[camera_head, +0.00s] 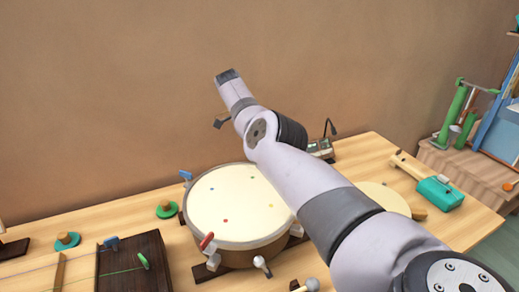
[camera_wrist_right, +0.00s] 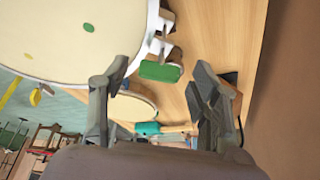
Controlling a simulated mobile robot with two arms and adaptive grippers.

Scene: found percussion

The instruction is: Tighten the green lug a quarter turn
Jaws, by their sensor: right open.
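The drum (camera_head: 235,205) with a cream head and coloured dots stands on the table. Its green lug (camera_wrist_right: 160,71) shows in the right wrist view at the drum's rim, near a green dot on the head. In the head view my right arm hides that part of the rim. My right gripper (camera_wrist_right: 157,78) is open, one finger on each side of the green lug in the picture; no contact shows, and I cannot tell how deep the lug sits between them. My left gripper is out of view.
A teal mallet (camera_head: 439,193) and a round pale disc (camera_head: 384,197) lie right of the drum. A small device (camera_head: 321,149) is behind it. The wall rises close behind.

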